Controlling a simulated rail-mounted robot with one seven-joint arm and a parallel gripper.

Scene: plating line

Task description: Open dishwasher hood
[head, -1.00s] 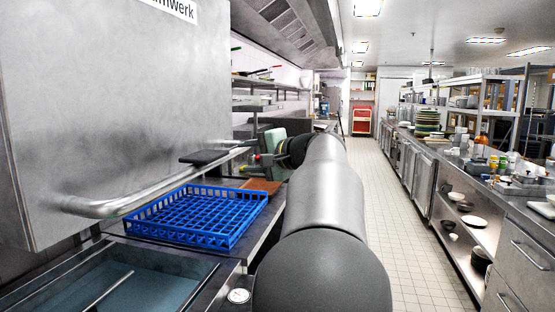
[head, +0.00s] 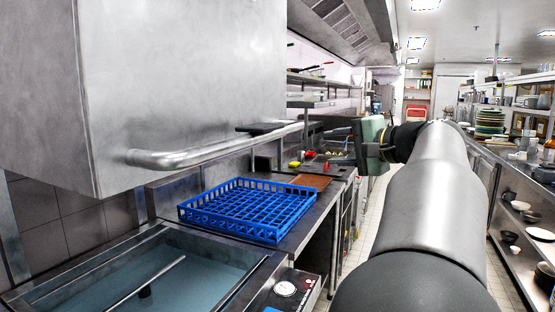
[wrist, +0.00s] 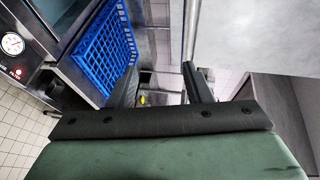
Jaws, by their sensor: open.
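The dishwasher hood (head: 180,80) is a large grey metal box filling the upper left of the head view, hanging above the sink and counter. Its tubular handle (head: 215,153) runs along the lower front. In the wrist view the hood (wrist: 255,35) is at upper right, with the handle (wrist: 190,35) along its edge. My gripper (wrist: 162,80) is open and empty. Its right finger appears close to the handle in the wrist view; whether they touch I cannot tell. In the head view the gripper's green body (head: 373,145) is right of the handle's far end.
A blue dish rack (head: 250,210) stands on the counter below the hood; it also shows in the wrist view (wrist: 105,50). A sink basin (head: 150,270) and a round gauge (head: 285,288) are in front. The tiled aisle lies between the counters.

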